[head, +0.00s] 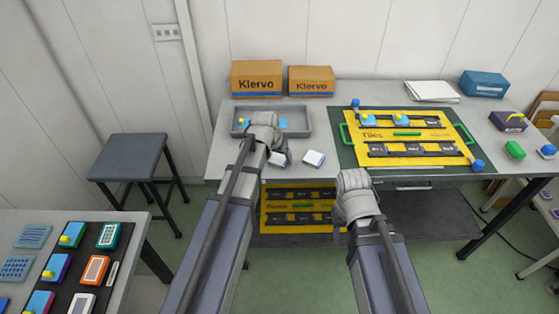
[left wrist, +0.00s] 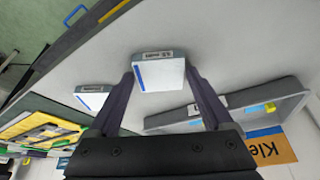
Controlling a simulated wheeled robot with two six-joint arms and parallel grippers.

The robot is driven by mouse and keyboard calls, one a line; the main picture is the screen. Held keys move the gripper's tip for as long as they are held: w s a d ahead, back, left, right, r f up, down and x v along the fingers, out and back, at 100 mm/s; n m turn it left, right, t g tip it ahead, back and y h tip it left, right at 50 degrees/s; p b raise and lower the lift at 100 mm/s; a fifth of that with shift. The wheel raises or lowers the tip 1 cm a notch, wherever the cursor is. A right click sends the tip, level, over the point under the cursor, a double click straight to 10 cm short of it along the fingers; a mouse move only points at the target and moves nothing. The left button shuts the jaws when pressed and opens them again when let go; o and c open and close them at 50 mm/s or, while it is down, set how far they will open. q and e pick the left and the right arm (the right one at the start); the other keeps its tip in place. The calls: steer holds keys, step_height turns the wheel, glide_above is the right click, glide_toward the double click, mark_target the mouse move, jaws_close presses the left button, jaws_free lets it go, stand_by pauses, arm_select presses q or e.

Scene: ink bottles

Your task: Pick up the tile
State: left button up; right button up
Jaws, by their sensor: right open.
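A white tile with a blue stripe and a dark label edge lies in front of the grey tray, partly hidden by my left gripper in the head view (head: 282,159). In the left wrist view the same tile (left wrist: 159,75) is between the two fingertips of my left gripper (head: 273,146), which look close to its sides. I cannot tell whether they press on it. A second white tile (head: 314,158) lies flat to its right, also visible in the left wrist view (left wrist: 93,97). My right gripper (head: 354,180) is open and empty at the table's front edge.
The grey tray (head: 236,128) holds blue and yellow pieces. A yellow board (head: 360,138) with dark slots lies on a green mat (head: 347,160) at right. Two Klervo boxes (head: 257,78) stand behind. A stool (head: 128,158) is at left.

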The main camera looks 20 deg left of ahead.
mark_target(278, 160)
arm_select(q)
steer(key=c, duration=1.1)
steer(key=shift+r, duration=0.1)
step_height(278, 160, up, 10)
steer(key=p, duration=1)
